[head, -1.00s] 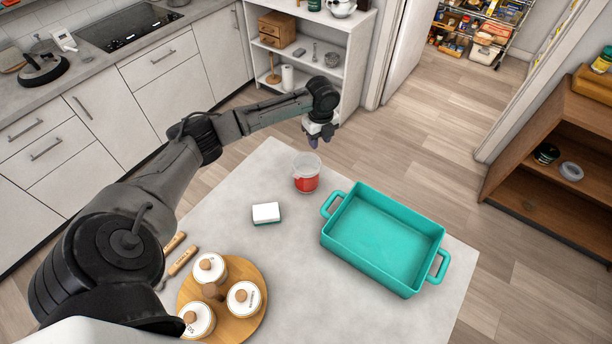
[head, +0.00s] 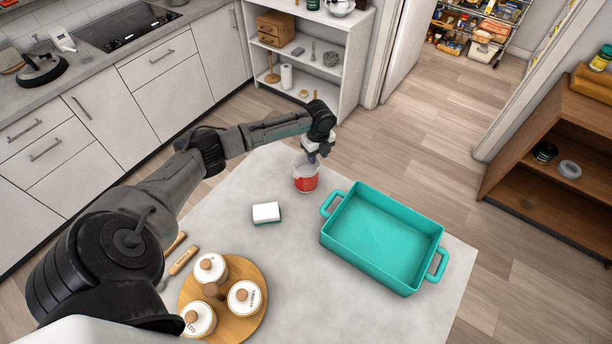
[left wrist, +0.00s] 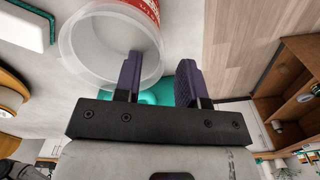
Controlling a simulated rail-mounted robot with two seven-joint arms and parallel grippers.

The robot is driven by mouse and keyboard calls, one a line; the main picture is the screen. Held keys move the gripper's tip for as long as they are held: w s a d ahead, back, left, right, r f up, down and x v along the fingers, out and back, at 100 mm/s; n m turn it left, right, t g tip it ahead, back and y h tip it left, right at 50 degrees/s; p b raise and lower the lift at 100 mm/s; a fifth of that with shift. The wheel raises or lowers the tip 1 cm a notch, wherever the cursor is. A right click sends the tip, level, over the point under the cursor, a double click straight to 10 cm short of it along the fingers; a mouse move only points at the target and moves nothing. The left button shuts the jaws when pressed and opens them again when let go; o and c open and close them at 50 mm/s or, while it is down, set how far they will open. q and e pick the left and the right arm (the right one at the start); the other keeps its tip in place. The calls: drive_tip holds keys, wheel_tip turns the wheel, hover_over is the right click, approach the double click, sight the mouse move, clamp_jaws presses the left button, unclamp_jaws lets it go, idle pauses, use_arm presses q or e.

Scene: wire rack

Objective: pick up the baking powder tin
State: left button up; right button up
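The baking powder tin (head: 306,183) is red below with a pale, translucent rim, and stands upright on the table near its far edge. My left gripper (head: 313,158) is right at its top, from behind, and partly overlaps the rim. In the left wrist view the tin (left wrist: 75,42) fills the upper left, with its round pale top towards the camera. The purple fingers of the left gripper (left wrist: 160,80) are apart. One finger overlaps the tin's rim and the other is outside it; I cannot tell whether they touch. My right gripper is not in view.
A teal baking dish (head: 335,225) stands right of the tin. A white and green sponge (head: 266,213) lies to its left. A round wooden board (head: 253,321) with white lidded jars is at the near left. The grey table (head: 300,275) is clear between them.

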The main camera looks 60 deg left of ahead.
use_arm(q)
clamp_jaws()
idle(0.7)
drive_tip(key=shift+r, duration=0.1)
